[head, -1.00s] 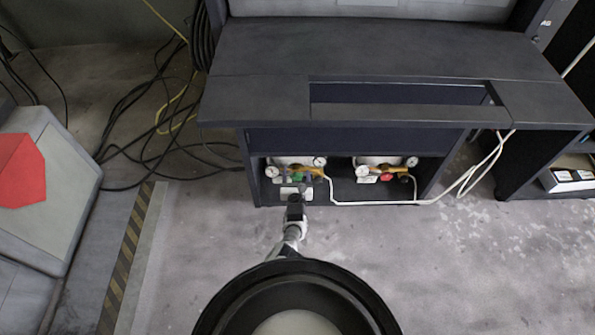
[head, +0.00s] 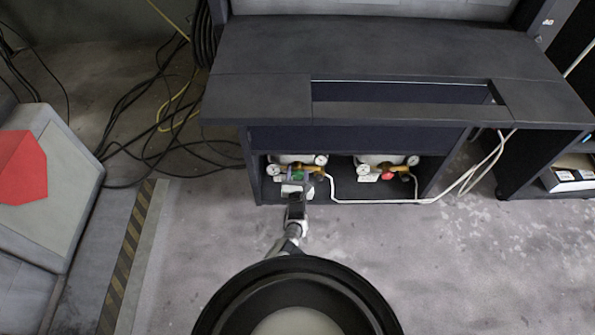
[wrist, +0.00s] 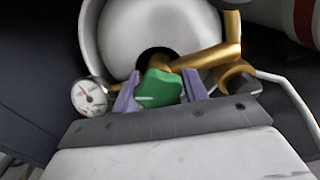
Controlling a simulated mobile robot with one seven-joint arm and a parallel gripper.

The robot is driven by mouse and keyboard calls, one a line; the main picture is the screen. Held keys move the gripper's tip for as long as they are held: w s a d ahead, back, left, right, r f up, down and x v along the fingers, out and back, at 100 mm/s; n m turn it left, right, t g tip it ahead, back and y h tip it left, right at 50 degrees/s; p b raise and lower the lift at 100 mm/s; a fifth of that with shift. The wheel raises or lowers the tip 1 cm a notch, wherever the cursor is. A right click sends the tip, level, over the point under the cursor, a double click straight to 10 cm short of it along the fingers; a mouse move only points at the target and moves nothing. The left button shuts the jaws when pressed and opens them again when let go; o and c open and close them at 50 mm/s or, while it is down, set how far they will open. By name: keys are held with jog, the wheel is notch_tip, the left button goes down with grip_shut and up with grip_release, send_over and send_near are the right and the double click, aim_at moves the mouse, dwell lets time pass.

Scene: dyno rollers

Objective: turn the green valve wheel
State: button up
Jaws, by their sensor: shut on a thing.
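The green valve wheel (wrist: 160,88) sits on brass pipework in front of a white cylinder (wrist: 160,35), seen mid-picture in the wrist view. A pale line marks its face. My gripper (wrist: 161,92) has its purple fingers on both sides of the wheel, shut on it. In the head view the green wheel (head: 298,176) is a small patch in the left part of the cabinet's lower opening, partly hidden by my gripper. A red valve wheel (head: 388,175) sits on the right-hand unit.
A pressure gauge (wrist: 89,96) stands close left of the gripper. A black knob (wrist: 238,80) and a white hose (wrist: 290,95) are close right. The dark cabinet's top (head: 260,100) overhangs the opening. Black cables (head: 125,120) lie left; the floor in front is clear.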

jog(key=m, duration=0.7)
jog(key=shift+r, duration=0.1)
jog(key=m, duration=0.3)
jog(key=shift+m, duration=0.3)
jog(key=shift+r+m, duration=0.1)
jog(key=shift+m, duration=1.4)
jog(key=shift+a, duration=0.1)
jog(key=o, duration=0.9)
jog(key=shift+o, duration=0.2)
jog(key=s+p, duration=0.7)
jog(key=s, duration=0.6)
jog(key=shift+s+p, duration=0.3)
jog(key=shift+s, duration=0.1)
